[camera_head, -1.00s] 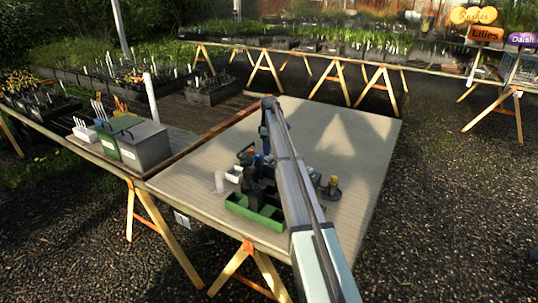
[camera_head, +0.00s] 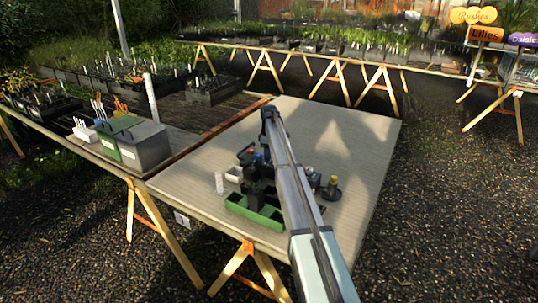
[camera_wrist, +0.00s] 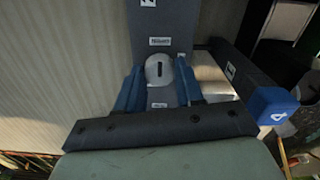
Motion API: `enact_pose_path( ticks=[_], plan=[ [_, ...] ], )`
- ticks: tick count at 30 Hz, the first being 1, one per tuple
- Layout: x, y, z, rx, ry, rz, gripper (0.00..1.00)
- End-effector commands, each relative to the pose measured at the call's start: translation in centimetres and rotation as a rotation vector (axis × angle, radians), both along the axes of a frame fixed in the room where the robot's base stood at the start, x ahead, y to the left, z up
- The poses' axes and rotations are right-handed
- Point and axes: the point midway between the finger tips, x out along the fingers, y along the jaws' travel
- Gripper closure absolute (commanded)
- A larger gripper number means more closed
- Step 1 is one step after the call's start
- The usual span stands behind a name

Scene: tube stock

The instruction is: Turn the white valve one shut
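The white valve knob (camera_wrist: 158,70), rounded with a dark slot, sits on a dark block with small labels in the wrist view. My gripper (camera_wrist: 159,88) has its two blue fingers apart, one on each side of the knob. Narrow gaps seem to show between knob and fingers; I cannot tell whether either touches. The slot lies roughly along the fingers' length. In the head view my arm hides the white valve, and the fingers cannot be made out.
A blue cap (camera_wrist: 275,105) marked 4 stands right of my gripper. In the head view a green tray (camera_head: 254,216) is at the table's front and a dark round base with a yellow top (camera_head: 331,189) is to the right. The table (camera_head: 345,150) is clear behind and right.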

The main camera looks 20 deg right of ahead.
Motion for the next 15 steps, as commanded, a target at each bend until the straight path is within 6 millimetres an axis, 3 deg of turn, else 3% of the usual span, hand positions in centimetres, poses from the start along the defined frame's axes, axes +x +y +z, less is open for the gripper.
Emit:
enact_pose_path(
  ticks=[9,15],
  plan=[
    [0.0,0.0,0.02,0.0,0.0,0.0,0.94],
    [0.0,0.0,0.02,0.0,0.0,-0.012,0.95]
  ],
)
